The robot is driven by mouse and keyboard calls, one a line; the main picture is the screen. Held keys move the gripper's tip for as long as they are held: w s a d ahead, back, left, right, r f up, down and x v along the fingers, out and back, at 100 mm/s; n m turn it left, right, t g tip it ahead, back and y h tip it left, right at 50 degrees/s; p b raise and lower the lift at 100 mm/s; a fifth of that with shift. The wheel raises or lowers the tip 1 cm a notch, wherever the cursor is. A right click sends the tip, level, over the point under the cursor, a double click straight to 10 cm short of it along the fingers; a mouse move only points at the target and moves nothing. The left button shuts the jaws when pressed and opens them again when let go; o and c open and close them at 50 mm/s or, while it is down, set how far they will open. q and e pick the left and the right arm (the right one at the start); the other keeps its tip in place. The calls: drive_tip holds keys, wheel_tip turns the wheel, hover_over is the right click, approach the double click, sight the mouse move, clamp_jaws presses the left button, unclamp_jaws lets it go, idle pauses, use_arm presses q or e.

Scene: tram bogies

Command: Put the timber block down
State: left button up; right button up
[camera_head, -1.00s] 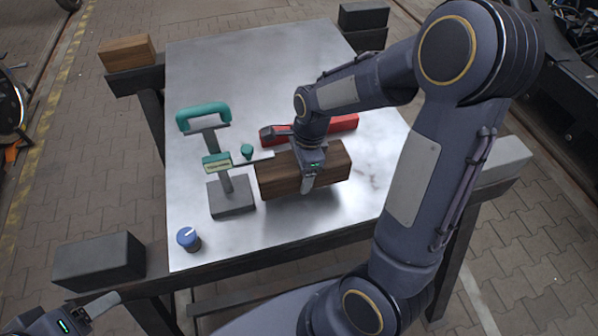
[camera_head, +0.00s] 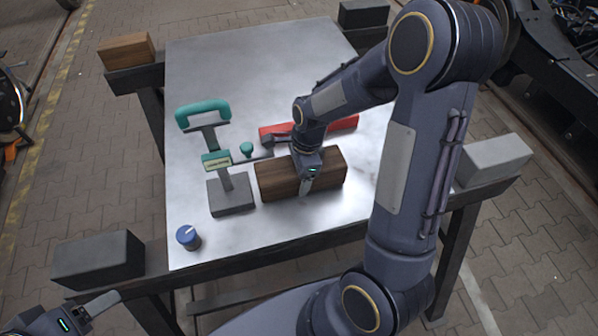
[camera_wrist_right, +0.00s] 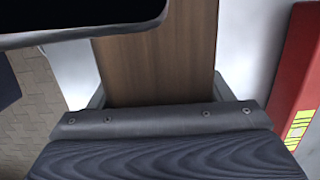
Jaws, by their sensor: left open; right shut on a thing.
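The timber block (camera_head: 272,182) is a long dark brown wooden block over the front middle of the metal table top (camera_head: 240,75). My right gripper (camera_head: 308,182) is shut on it from above, near its middle. The block looks level and low on the table; I cannot tell whether its underside touches the surface. In the right wrist view its brown grain (camera_wrist_right: 158,60) runs between the jaws. My left gripper (camera_head: 98,308) is open and empty at the lower left, off the table's front corner, partly cut off by the frame.
A stand with teal handles (camera_head: 203,115) is just left of the block. A red tool (camera_head: 343,123) lies behind it. A blue knob (camera_head: 188,238) sits at the front left. Blocks rest on the corner beams, including a lighter wooden one (camera_head: 127,51).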

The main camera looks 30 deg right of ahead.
drive_tip(key=shift+f, duration=0.25)
drive_tip(key=o, duration=1.5)
drive_tip(key=shift+o, duration=0.2)
drive_tip(key=shift+r, duration=0.1)
